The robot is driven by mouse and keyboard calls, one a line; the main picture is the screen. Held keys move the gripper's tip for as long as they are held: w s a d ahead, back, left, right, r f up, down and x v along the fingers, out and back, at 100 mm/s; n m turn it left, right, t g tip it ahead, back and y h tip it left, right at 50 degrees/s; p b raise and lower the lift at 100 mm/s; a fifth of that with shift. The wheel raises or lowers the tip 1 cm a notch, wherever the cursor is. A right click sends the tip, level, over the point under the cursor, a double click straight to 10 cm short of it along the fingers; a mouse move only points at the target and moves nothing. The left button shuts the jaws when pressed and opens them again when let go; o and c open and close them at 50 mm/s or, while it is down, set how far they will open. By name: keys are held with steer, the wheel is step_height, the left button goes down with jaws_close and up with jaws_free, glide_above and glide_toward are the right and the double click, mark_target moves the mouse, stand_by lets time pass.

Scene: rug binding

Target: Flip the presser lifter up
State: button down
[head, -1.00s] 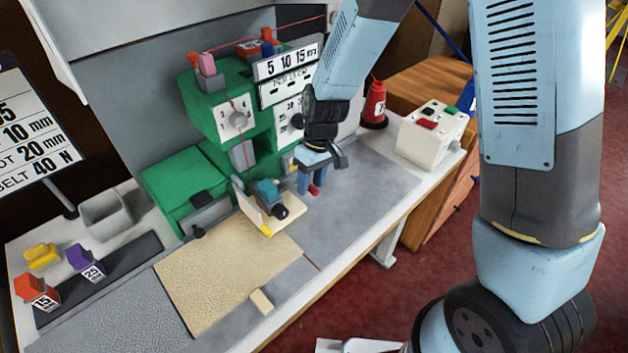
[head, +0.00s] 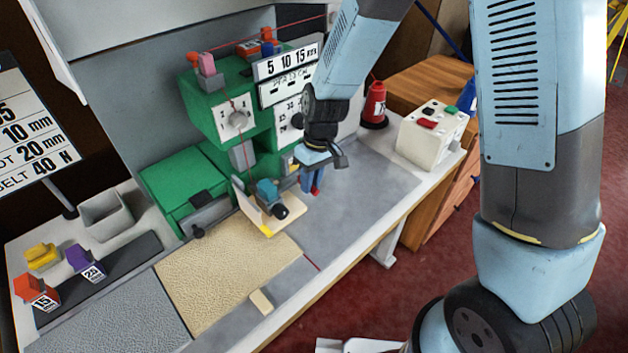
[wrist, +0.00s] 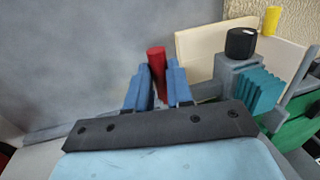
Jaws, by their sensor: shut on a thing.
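The presser lifter shows as a red-tipped lever (wrist: 156,58) standing up between my fingers in the wrist view. In the head view its red tip (head: 316,191) shows just below my fingertips. My gripper (head: 312,181) hangs in front of the green sewing machine (head: 217,118), over the right side of its bed. Its blue fingers (wrist: 157,88) are shut on the red lever, one on each side. The lever's lower part and pivot are hidden behind my fingers and palm.
A teal block with a black knob (head: 268,193) and cream guide plates stands just left of my gripper. A beige rug piece (head: 225,268) lies on the bench to the left. A white button box (head: 430,135) and red cone (head: 375,103) stand right. The grey bench top right of the gripper is clear.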

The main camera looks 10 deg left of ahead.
steer(key=shift+w+r, duration=0.1)
steer(key=shift+r, duration=1.2)
steer(key=c, duration=1)
jaws_free()
steer(key=r, duration=0.4)
steer(key=w+d+r, duration=0.1)
steer(key=r, duration=0.4)
steer(key=w+r, duration=0.1)
steer(key=r, duration=0.3)
steer(key=shift+d+r, duration=0.2)
steer(key=shift+d, duration=0.15)
